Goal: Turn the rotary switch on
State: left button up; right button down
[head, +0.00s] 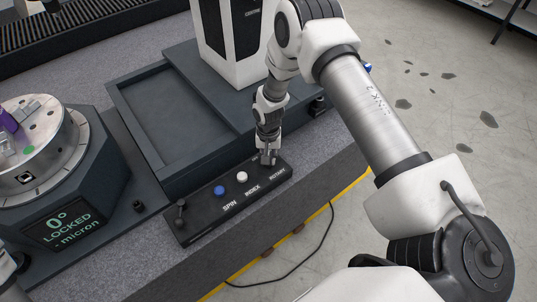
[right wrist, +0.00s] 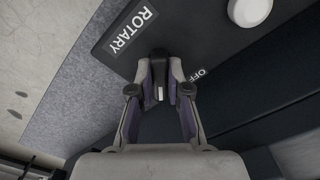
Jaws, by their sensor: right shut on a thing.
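The dark control panel (head: 232,203) lies on the granite bed, with labels SPIN and INDEX and a third label at its right end. In the right wrist view the panel (right wrist: 107,52) shows ROTARY and, partly covered, OFF. The black rotary switch knob (right wrist: 158,88), with a pale mark, sits between the fingers of my right gripper (right wrist: 160,82). In the head view that gripper (head: 268,157) is at the panel's right end, shut on the knob, which it mostly hides there. My left gripper is not in view.
A blue button (head: 220,190), a white button (head: 242,177) and a small lever (head: 181,213) are on the panel. A round rotary table (head: 40,140) at left has a display (head: 66,228) reading 0° LOCKED. A dark tray (head: 170,105) lies behind the panel. A cable (head: 310,255) lies on the floor.

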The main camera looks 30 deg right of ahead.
dwell(0.3)
jog(key=c, duration=1.1)
grip_release()
jog(key=shift+r, duration=0.1)
notch_tip(320, 180, up, 12)
jog(key=shift+f, duration=0.1)
